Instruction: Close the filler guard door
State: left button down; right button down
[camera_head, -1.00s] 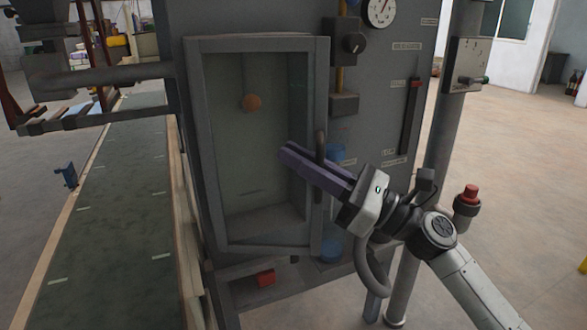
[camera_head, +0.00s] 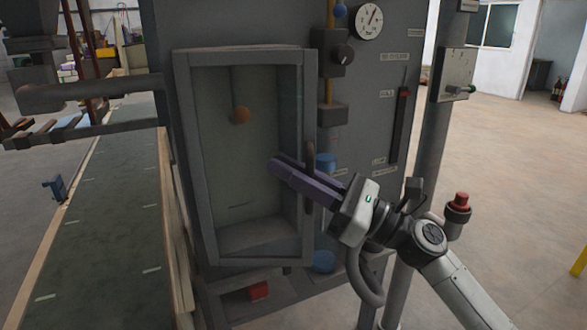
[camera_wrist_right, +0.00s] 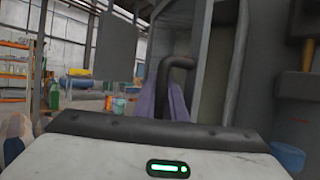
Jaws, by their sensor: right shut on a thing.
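The filler guard door (camera_head: 182,160) is a grey frame with a clear pane on the front of the grey filler cabinet. Its dark bar handle (camera_head: 310,158) is on the right stile. My right gripper (camera_head: 275,170) has purple fingers shut on the handle from the right, the tips reaching across the pane. The right wrist view shows the bent handle (camera_wrist_right: 180,62) between the fingers. In that view the door seems to stand off the cabinet, but how wide the gap is I cannot tell. My left gripper is out of view.
A green conveyor belt (camera_head: 100,225) runs along the left. A post with a red button (camera_head: 461,200) stands at right, close to my right arm. A gauge (camera_head: 368,20), knob and lever slot are on the panel right of the door. Open floor lies farther right.

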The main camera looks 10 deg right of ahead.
jog(key=shift+w+d+r+m+t+h, duration=0.2)
jog(key=shift+w+d+m+t+h, duration=0.05)
jog(key=shift+w+d+t, duration=0.2)
jog(key=shift+w+d+r+m+t+h, duration=0.15)
jog(key=shift+w+d+m+t+h, duration=0.1)
jog(key=shift+w+d+t, duration=0.15)
jog(key=c, duration=2.1)
grip_release()
jog(key=shift+a, duration=0.1)
jog(key=shift+n+g+y, duration=0.4)
jog(key=shift+g+y, duration=0.1)
jog(key=shift+g, duration=0.35)
jog(key=s+d+f+b, duration=0.2)
jog(key=f, duration=0.1)
jog(key=shift+s, duration=0.4)
jog(key=b+v, duration=0.3)
jog(key=v, duration=0.4)
jog(key=shift+w+d, duration=0.3)
jog(key=shift+w, duration=0.05)
